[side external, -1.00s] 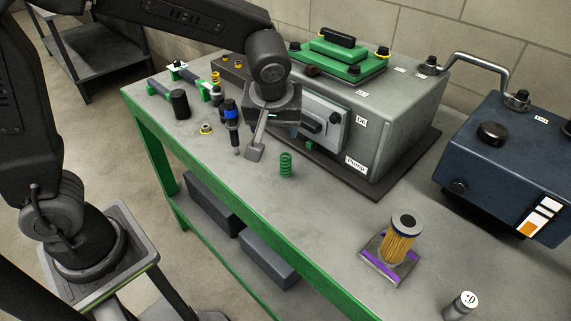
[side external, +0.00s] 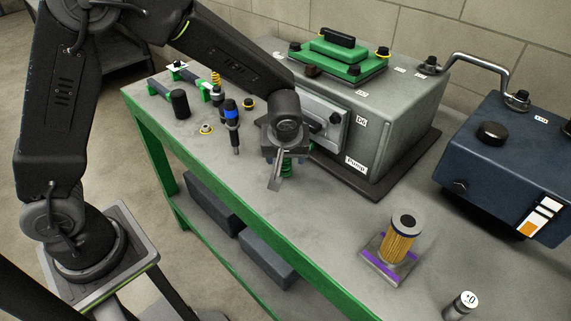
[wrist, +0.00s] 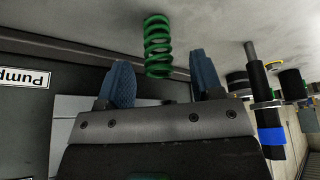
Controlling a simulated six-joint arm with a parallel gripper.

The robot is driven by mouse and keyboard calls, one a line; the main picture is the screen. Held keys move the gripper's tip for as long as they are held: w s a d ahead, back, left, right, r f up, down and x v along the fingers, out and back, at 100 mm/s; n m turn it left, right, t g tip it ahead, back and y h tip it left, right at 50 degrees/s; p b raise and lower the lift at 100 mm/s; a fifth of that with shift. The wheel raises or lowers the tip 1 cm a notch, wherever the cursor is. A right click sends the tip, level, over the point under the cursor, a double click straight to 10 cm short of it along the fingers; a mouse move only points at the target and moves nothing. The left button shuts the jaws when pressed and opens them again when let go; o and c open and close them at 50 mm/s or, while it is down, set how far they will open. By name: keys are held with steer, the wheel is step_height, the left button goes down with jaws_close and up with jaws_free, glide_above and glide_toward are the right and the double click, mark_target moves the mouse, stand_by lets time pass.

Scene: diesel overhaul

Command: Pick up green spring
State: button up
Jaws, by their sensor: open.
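The green spring (wrist: 158,45) is a coil standing on the grey bench top. In the side external view the green spring (side external: 287,168) is mostly hidden behind my gripper (side external: 279,178). In the wrist view my gripper (wrist: 163,82) is open, with its two blue fingers apart. The spring shows between and just beyond the fingertips. Nothing is held, and I cannot tell the exact gap from spring to fingers.
The grey pump housing (side external: 385,120) stands close behind the gripper. An injector with a blue band (side external: 231,115) stands to the left. A yellow filter (side external: 402,240) on a plate is at front right. A blue box (side external: 505,155) is at right. The front middle of the bench is clear.

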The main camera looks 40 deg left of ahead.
mark_target(286, 160)
steer(key=shift+x, duration=1.55)
steer(key=c, duration=1)
steer(key=shift+r, duration=0.15)
